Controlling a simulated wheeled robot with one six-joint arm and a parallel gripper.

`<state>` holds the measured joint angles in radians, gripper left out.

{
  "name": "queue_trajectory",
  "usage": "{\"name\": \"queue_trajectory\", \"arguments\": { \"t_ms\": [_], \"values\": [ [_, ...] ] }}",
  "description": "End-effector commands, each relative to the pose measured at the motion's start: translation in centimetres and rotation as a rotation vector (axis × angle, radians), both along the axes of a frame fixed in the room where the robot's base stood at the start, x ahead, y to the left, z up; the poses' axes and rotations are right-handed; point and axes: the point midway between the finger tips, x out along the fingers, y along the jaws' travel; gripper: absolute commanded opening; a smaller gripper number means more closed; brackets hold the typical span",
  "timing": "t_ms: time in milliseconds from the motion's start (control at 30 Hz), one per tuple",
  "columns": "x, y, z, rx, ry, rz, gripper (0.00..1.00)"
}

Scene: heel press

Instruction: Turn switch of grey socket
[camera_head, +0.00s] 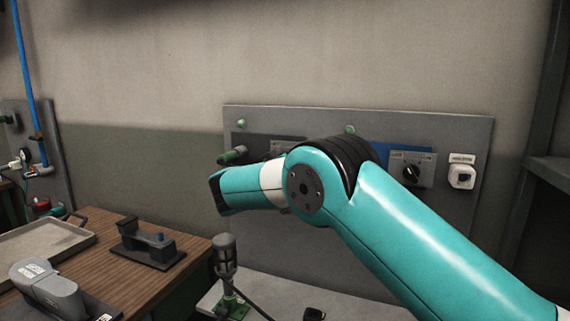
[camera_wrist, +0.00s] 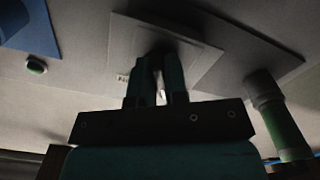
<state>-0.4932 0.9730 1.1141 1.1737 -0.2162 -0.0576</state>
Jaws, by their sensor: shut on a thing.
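The grey socket (camera_wrist: 130,42) is a light square plate on a darker grey backing plate (camera_wrist: 255,42) in the wrist view. In the head view only part of this dark backing (camera_head: 253,143) shows past my arm. My gripper (camera_wrist: 160,60) reaches up to the middle of the socket plate with its two dark green fingers close together. It is shut on the socket's switch, which is mostly hidden between and behind the fingertips. The switch's angle cannot be made out. In the head view my gripper is hidden behind my teal arm.
Another socket with a black knob (camera_head: 411,173) sits on a blue backing (camera_head: 385,154) to the right, beside a white box (camera_head: 462,176). A green-and-grey handle (camera_head: 232,156) sticks out close left of the grey socket. A wooden table (camera_head: 130,268) with a tray stands lower left.

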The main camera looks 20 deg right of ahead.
Motion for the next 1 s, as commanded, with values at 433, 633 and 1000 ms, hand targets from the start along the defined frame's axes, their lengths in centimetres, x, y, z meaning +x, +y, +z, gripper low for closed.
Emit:
{"name": "queue_trajectory", "arguments": {
  "t_ms": [433,633,1000],
  "values": [
    [-0.04,0.01,-0.07,-0.078,0.059,0.000,0.00],
    [-0.05,0.00,-0.08,-0.080,0.061,0.000,0.00],
    [-0.03,-0.03,-0.03,-0.078,0.058,0.000,0.39]
  ]
}}
